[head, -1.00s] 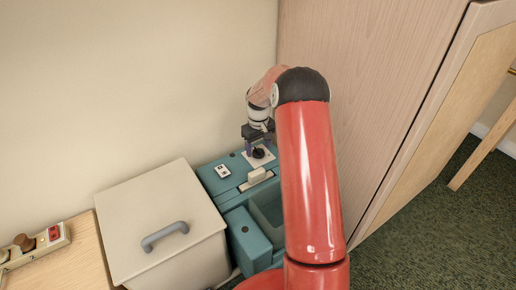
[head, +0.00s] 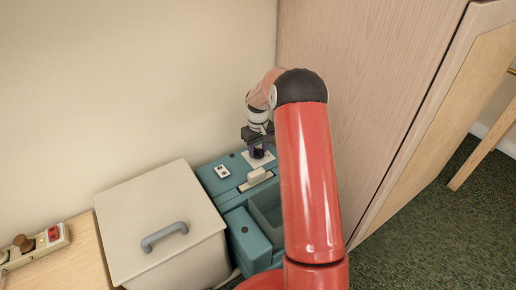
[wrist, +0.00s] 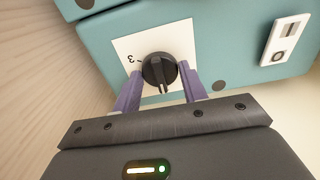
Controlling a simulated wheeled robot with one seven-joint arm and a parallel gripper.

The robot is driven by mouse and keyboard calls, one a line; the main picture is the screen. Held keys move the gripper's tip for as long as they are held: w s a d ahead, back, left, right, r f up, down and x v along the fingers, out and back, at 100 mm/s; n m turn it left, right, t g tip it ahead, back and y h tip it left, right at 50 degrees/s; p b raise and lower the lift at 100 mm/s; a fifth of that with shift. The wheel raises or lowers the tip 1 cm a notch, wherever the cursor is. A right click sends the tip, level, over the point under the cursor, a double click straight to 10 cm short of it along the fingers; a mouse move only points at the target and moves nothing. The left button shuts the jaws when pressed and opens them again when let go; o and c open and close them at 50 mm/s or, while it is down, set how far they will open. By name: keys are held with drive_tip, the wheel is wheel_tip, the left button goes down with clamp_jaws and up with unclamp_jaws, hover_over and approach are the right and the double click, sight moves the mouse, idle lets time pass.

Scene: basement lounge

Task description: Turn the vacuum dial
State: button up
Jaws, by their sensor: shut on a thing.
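The vacuum dial is a round black knob (wrist: 159,70) on a white square plate (wrist: 128,45) on the teal vacuum (wrist: 215,45). In the wrist view, my gripper (wrist: 160,82) has its two purple fingers on either side of the dial, shut on it. A "3" mark shows on the plate near the dial; other marks are hidden. In the head view, my gripper (head: 258,150) points down over the dial at the back of the vacuum (head: 215,182), and its fingers partly hide the dial.
A white rocker switch (wrist: 286,39) sits beside the dial plate. A cream lidded bin (head: 150,210) stands left of the vacuum. A wooden panel (head: 370,80) rises close on the right, and the wall is behind. Green carpet (head: 440,230) is open at the right.

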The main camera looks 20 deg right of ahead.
sight(258, 150)
drive_tip(key=m, duration=1.1)
drive_tip(key=shift+p, duration=0.3)
drive_tip(key=shift+m, duration=0.4)
drive_tip(key=o, duration=1)
drive_tip(key=shift+r+p, duration=0.3)
drive_tip(key=shift+r, duration=3.6)
